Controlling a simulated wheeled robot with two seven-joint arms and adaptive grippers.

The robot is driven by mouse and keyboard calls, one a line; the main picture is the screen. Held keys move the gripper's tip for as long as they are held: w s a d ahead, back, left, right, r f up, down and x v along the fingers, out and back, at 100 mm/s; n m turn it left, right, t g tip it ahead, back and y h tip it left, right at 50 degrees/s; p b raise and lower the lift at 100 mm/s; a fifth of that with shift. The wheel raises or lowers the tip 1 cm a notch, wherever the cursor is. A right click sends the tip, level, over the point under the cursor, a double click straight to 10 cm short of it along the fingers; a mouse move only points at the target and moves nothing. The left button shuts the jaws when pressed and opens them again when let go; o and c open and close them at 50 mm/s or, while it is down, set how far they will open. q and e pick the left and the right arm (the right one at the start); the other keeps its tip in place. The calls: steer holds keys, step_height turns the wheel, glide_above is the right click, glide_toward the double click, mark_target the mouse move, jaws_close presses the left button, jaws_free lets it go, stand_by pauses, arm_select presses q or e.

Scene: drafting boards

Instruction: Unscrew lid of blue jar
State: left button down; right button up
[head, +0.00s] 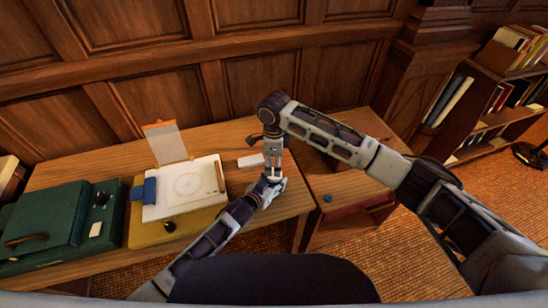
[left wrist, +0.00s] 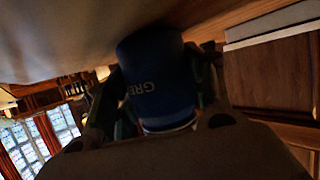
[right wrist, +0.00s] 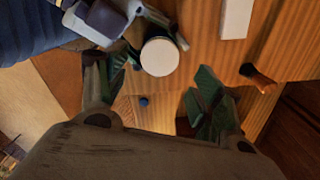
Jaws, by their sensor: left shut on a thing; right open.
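The blue jar (left wrist: 158,75) with pale lettering is between the fingers of my left gripper (left wrist: 160,92), which is shut on it. The jar's round white lid (right wrist: 159,57) faces up toward the right wrist camera, with the left gripper's fingers beside it. My right gripper (right wrist: 160,75) is open and points down from above. The lid appears between its spread fingertips, closer to the left one; I see no grip on it. In the head view the right gripper (head: 272,168) is just above the left gripper (head: 268,183), and the jar is mostly hidden.
A white block (head: 250,160) and a wooden-handled tool (right wrist: 257,77) lie near the jar. A small blue object (head: 327,198) sits on the lower surface to the right. A drawing board (head: 185,190), an orange-framed clipboard (head: 166,142) and a green case (head: 62,225) stand left.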

mark_target(274, 181)
steer(key=shift+f, duration=2.85)
